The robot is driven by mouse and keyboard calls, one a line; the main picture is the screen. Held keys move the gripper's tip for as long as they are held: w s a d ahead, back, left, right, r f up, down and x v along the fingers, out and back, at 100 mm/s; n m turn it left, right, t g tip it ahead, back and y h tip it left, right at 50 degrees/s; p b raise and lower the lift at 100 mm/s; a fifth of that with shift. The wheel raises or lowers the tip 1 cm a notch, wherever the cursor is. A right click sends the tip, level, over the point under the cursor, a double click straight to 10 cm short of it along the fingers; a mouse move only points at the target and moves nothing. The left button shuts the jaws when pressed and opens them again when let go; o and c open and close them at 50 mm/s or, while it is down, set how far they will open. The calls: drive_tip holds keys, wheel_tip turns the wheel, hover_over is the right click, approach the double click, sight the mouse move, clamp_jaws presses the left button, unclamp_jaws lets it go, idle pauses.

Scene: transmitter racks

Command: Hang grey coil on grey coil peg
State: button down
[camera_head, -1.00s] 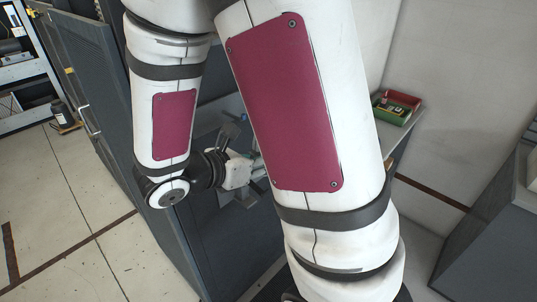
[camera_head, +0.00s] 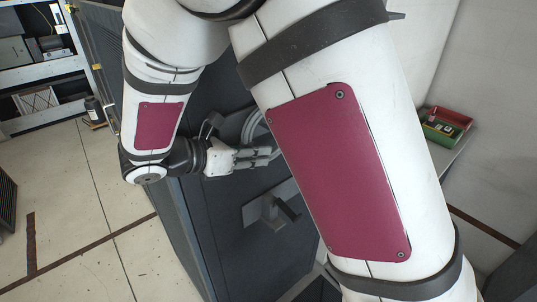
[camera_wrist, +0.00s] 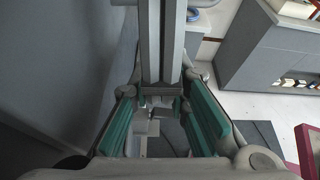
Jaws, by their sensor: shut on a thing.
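The grey coil (camera_head: 254,124) shows in the head view as pale curved loops beside the dark cabinet panel, partly hidden behind my arm. My gripper (camera_head: 268,156) is shut on the coil at its lower part. The grey coil peg (camera_head: 272,208) is a grey bracket on a plate on the panel, below my gripper and apart from it. In the wrist view the green-padded fingers of my gripper (camera_wrist: 165,115) stand either side of a long grey upright shape, which I cannot name surely. A small pale block shows between them. The coil's far side is hidden.
The dark cabinet (camera_head: 200,240) stands close to my gripper. A red and green tray (camera_head: 446,126) sits on a surface at the right. Shelving (camera_head: 40,60) stands at the far left. The floor (camera_head: 70,190) at left is mostly clear.

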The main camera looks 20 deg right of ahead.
drive_tip(key=s+d+p, duration=0.4)
drive_tip(key=s+p, duration=0.1)
drive_tip(key=s, duration=0.8)
drive_tip(key=shift+d, duration=0.15)
idle(1.0)
drive_tip(key=shift+s, duration=0.1)
idle(0.5)
